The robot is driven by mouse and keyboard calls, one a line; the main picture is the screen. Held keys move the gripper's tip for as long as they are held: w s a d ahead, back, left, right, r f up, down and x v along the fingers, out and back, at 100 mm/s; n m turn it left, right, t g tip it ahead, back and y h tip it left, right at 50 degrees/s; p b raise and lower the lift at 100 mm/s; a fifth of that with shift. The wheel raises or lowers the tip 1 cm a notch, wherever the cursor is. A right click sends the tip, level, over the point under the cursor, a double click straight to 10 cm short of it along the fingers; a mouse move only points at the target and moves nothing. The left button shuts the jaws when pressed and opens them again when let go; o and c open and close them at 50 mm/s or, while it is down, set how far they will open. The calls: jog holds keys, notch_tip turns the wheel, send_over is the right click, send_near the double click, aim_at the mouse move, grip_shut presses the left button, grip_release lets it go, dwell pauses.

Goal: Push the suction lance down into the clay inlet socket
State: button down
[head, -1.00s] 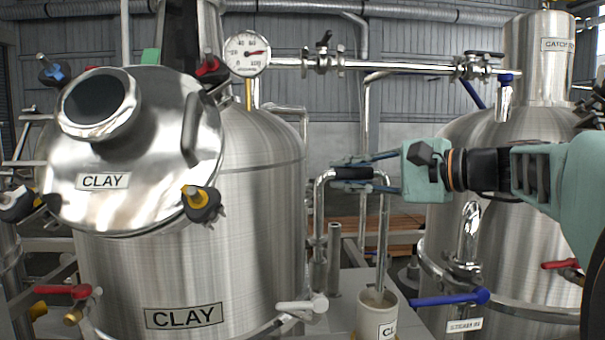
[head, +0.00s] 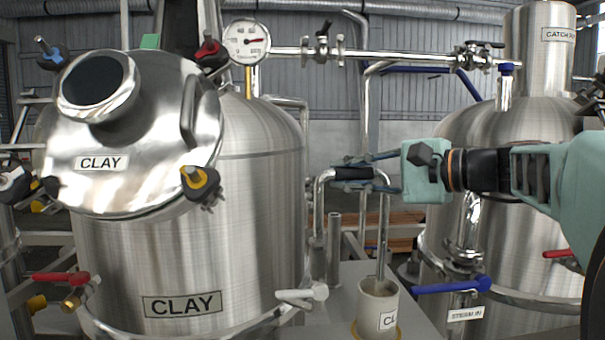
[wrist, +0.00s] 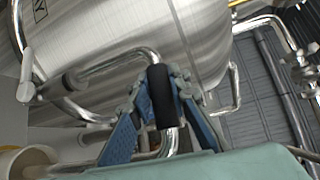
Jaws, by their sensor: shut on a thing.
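The suction lance (head: 384,225) is a bent metal tube like an upside-down U with a black grip sleeve (head: 352,173). My gripper (head: 362,173) is shut on this sleeve. In the wrist view the blue fingers lie on both sides of the black sleeve (wrist: 161,97). The lance's left leg runs down to the clay inlet socket (head: 317,262) beside the clay tank; I cannot tell how deep it sits. Its right leg goes down into a pale cup (head: 376,312) with a label partly reading "CL". The leg's lower end is hidden inside the cup.
The clay tank (head: 250,220) with its tilted lid (head: 130,185) stands left. An upright pipe stub (head: 334,240) stands close to the lance. The catch pot tank (head: 540,230) and a blue-handled valve (head: 450,287) are right. A gauge (head: 247,41) and pipe run above.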

jog(key=shift+f+b, duration=0.4)
jog(key=shift+f, duration=0.05)
jog(key=c, duration=1.7)
grip_release()
jog(key=shift+c, duration=0.2)
jog(key=v, duration=1.2)
